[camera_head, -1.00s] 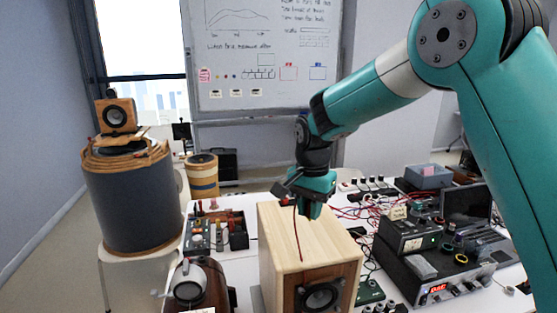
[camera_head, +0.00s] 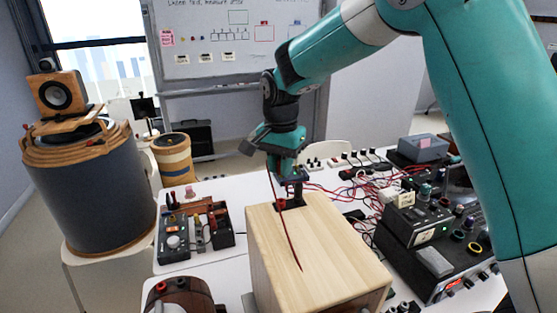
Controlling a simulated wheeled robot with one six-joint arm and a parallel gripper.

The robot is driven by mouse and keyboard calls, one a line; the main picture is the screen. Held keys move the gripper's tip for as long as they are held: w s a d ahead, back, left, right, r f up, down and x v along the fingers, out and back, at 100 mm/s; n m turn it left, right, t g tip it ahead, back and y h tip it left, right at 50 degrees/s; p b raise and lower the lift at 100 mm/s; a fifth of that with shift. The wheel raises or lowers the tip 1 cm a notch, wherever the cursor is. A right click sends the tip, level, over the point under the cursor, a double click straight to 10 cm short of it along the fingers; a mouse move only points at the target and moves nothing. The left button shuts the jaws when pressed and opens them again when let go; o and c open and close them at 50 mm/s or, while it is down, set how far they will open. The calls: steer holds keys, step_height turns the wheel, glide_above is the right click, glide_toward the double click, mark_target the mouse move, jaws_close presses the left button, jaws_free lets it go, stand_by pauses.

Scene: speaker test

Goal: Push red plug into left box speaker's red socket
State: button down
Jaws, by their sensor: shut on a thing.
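A pale wooden box speaker (camera_head: 325,245) stands on the white table in the middle, seen mostly from above. My gripper (camera_head: 290,182), teal and black, is shut above its far edge. A thin red cable (camera_head: 288,238) hangs from beside the gripper across the box top. The red plug between the jaws is too small and hidden to make out. A small black fitting (camera_head: 292,201) shows at the far edge, just below the fingertips. A small red piece (camera_head: 281,203) is beside it; I cannot tell whether it is plug or socket.
A dark instrument box (camera_head: 196,236) with knobs is left of the speaker. A tangle of red cables (camera_head: 365,190) and stacked electronics (camera_head: 410,225) lie to the right. A small wooden speaker (camera_head: 58,92) sits on a large drum (camera_head: 95,190) at far left.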

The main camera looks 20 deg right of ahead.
steer(key=b, duration=0.4)
glide_above(281, 206)
steer(key=w, duration=0.1)
steer(key=shift+d+f, duration=0.15)
steer(key=shift+f, duration=2.7)
steer(key=shift+f, duration=0.2)
steer(key=shift+f+b, duration=0.4)
steer(key=shift+f, duration=0.5)
steer(key=c, duration=0.9)
jaws_free()
steer(key=shift+c, duration=0.2)
